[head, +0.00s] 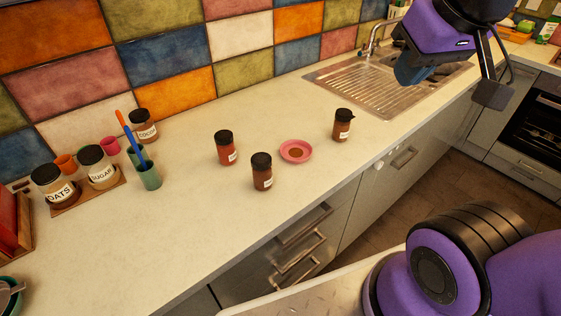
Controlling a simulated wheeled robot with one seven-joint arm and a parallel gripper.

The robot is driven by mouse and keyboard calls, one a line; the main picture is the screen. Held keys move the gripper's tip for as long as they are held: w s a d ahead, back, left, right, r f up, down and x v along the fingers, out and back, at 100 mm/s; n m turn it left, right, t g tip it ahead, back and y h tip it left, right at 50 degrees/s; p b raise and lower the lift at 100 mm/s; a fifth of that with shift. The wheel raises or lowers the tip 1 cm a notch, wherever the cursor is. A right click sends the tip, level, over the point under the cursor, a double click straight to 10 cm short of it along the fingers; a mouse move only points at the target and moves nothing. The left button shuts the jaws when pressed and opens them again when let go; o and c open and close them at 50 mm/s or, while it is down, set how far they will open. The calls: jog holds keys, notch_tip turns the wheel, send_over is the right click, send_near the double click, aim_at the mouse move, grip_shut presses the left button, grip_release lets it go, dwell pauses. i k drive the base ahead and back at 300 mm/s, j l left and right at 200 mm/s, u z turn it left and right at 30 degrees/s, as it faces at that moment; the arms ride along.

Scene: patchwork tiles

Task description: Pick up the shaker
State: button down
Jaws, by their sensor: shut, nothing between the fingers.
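Three small dark-lidded containers with reddish-brown contents and pale labels stand upright on the counter: one at the left (226,150), one nearer the front (262,175), and one farther right (342,127). The right one seems to have a small spout-like bump at its lid. Their labels are too small to read, so I cannot tell which is the shaker. My gripper (411,72) is at the upper right, in front of the sink area. It is shut and empty, well apart from all three containers.
A pink saucer (296,151) with something brown on it sits between the containers. At left stand oats (54,187), sugar (98,169) and cocoa (143,127) jars and a green cup (149,176) with utensils. The sink (345,80) is behind. The front counter (200,225) is clear.

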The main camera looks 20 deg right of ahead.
aim_at(261, 162)
jog(key=k+j, duration=0.1)
jog(key=j, duration=0.3)
jog(key=k+j, duration=0.15)
jog(key=j, duration=0.25)
jog(key=k+j, duration=0.1)
jog(key=j, duration=0.25)
jog(key=k+j, duration=0.1)
jog(key=j, duration=0.3)
